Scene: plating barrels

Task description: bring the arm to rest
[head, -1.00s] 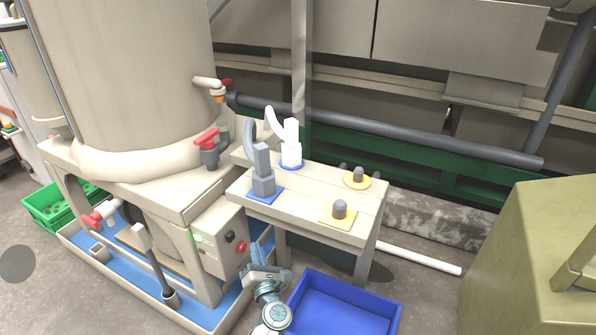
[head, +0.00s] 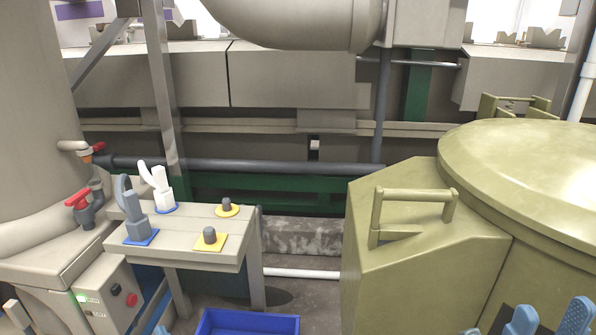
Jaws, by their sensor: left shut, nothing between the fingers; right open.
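Only a small pale blue tip of my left gripper (head: 161,330) shows, at the bottom edge of the head view, below the small table (head: 190,252) and left of the blue bin. The rest of that gripper and its arm are cut off by the frame. The tip is apart from the things on the table.
A grey handled piece (head: 137,226), a white one (head: 161,190) and two yellow-based knobs (head: 209,236) (head: 227,207) stand on the table. A blue bin (head: 247,322) is below. An olive machine (head: 430,250) fills the right.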

